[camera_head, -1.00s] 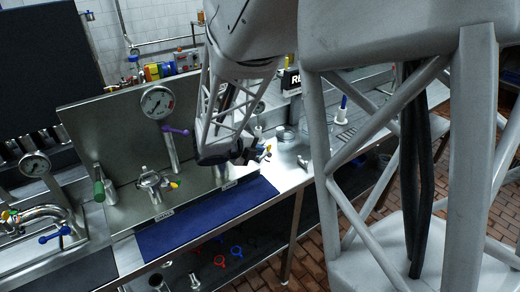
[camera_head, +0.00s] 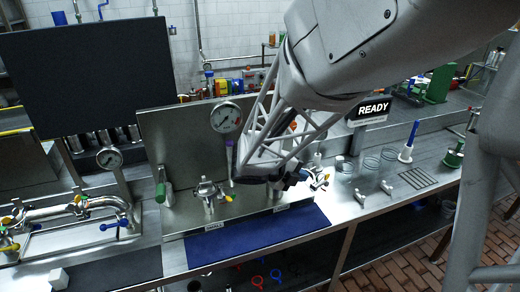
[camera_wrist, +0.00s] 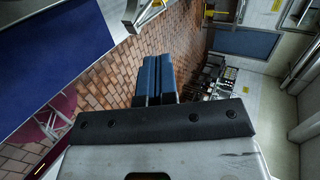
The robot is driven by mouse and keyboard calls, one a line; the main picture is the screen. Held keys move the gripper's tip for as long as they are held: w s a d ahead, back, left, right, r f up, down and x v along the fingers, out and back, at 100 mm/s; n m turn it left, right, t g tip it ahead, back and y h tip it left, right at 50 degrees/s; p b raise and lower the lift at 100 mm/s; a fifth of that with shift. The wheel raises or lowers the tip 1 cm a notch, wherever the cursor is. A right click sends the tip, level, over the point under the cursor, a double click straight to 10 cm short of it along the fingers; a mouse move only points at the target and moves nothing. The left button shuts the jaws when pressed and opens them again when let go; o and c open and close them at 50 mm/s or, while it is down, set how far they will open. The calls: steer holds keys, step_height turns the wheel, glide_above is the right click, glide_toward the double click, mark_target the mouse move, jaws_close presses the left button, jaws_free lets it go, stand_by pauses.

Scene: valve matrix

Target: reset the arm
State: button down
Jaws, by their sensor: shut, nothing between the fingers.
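My gripper (camera_wrist: 155,80) shows in the wrist view with its two dark blue fingers pressed together and nothing between them. Behind the fingers in that view is brick floor. In the head view my arm reaches in from the upper right, and its end is over the metal bench (camera_head: 352,205), in front of the upright steel panel (camera_head: 180,140). The fingers are too dark and small there to make out clearly. A blue mat (camera_head: 255,238) lies on the bench just below and in front of the arm's end. It also shows at upper left in the wrist view (camera_wrist: 50,55).
A pressure gauge (camera_head: 226,117) and a valve with yellow handle (camera_head: 208,192) stand left of my arm's end. A green-handled lever (camera_head: 160,185) is farther left. A READY sign (camera_head: 373,109), glass dishes and a blue-white tool (camera_head: 409,142) are to the right.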

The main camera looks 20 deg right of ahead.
stand_by(0.4)
steer(key=s+a+r+n+y, duration=0.3)
steer(key=s+a+n+y, duration=0.1)
steer(key=n, duration=0.7)
steer(key=s+a+r+n+t+y, duration=0.1)
steer(key=s+a+r+n+y, duration=0.2)
steer(key=s+a+n, duration=0.3)
steer(key=s+a+r+n+y, duration=0.3)
steer(key=s+n, duration=0.7)
steer(key=n, duration=0.7)
steer(key=shift+a+n+t+y, duration=0.3)
steer(key=shift+a+n+y, duration=0.1)
steer(key=shift+a+y, duration=0.65)
